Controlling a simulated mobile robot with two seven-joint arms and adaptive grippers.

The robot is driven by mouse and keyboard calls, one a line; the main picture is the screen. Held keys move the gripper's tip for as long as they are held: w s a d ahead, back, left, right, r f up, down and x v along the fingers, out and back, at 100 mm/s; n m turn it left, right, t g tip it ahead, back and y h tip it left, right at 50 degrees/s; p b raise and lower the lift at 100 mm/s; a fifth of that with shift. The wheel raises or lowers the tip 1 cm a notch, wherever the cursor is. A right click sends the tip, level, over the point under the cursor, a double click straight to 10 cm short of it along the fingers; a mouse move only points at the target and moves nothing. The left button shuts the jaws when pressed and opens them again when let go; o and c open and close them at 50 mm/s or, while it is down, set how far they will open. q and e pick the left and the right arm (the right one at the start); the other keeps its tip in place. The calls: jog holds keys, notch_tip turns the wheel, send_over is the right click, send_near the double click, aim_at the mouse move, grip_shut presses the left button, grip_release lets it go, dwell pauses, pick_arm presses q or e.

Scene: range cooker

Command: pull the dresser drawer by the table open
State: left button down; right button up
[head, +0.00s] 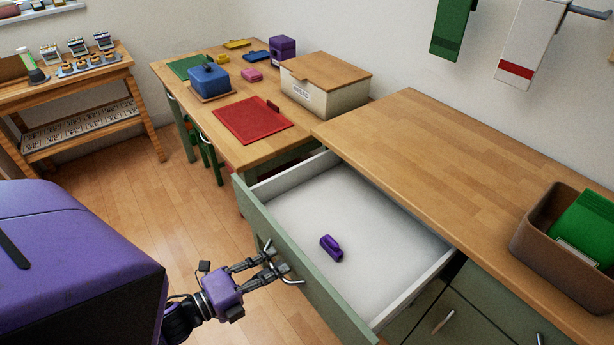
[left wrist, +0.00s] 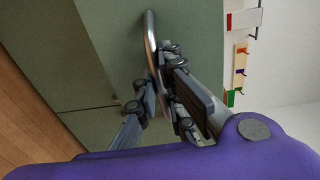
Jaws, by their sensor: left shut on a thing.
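The dresser drawer (head: 350,195) stands pulled out from the dresser (head: 430,130), beside the table (head: 215,120). Its inside is white and its front is green. My left gripper (head: 280,272) is at the outer face of the drawer front, shut on the metal handle (head: 268,247). The handle also shows in the left wrist view (left wrist: 150,35), running between the fingers of my left gripper (left wrist: 155,90). A small purple object (head: 331,248) lies on the drawer floor. My right gripper is not in view.
A brown bin (head: 530,228) with green items stands on the dresser top at the right. A bread box (head: 325,85) and a red board (head: 252,120) are on the table. A wooden shelf unit (head: 80,110) stands at the far left. Wood floor (head: 110,195) is clear between them.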

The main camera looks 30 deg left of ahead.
pick_arm(q)
jog(key=shift+v, duration=1.05)
jog(key=c, duration=1.8)
grip_release()
jog(key=shift+w, duration=0.1)
jog(key=shift+c, duration=0.2)
jog(key=v, duration=1.2)
jog(key=shift+a, duration=0.1)
